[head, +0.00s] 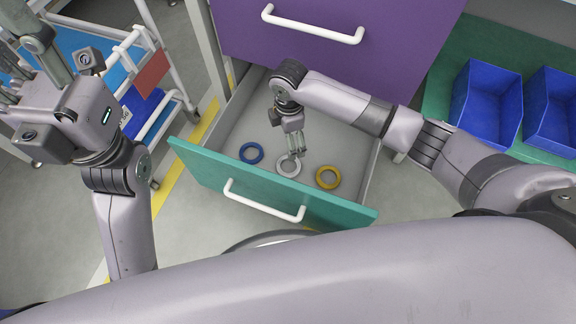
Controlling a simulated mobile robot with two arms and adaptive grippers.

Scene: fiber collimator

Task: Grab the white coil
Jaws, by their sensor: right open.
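The white coil (288,166) lies flat on the floor of the open drawer (342,196), between the blue coil (251,153) and the yellow coil (328,178). My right gripper (296,152) points down into the drawer just above the white coil. Its fingers overlap the coil's far right edge in the picture; whether they touch it I cannot tell. The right gripper is open and holds nothing. My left gripper (22,70) is at the upper left, away from the drawer, partly cut off by the frame edge.
The drawer has a green front with a white handle (262,203). A closed purple drawer (330,50) sits above it. Two blue bins (487,103) stand on a green surface at right. A white-framed cart (150,60) is at left.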

